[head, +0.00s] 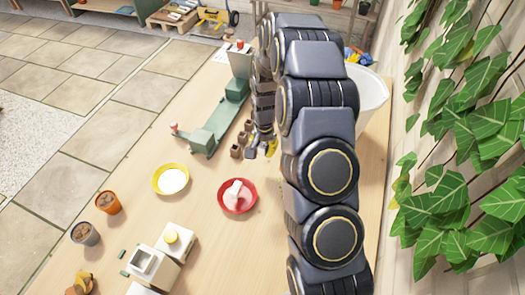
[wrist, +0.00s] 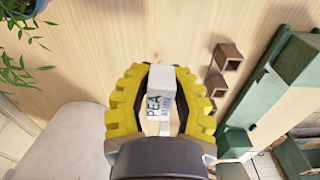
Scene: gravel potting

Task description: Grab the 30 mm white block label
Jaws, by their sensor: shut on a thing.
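The white block label (wrist: 159,92) has dark lettering that reads "PEA" on one side. It sits between the yellow ribbed fingers of my gripper (wrist: 160,98), which are shut on it in the wrist view. Its lower end is partly hidden in the gripper. In the head view my gripper (head: 271,148) is mostly hidden by my arm, with only a bit of yellow showing, and the block cannot be made out there.
Small brown pots (wrist: 227,56) stand beside a green bench device (head: 220,120). A red bowl (head: 252,203) with a scoop, a yellow bowl (head: 158,189) and a white bin (head: 372,95) are on the table. Ivy (head: 470,130) hangs at right.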

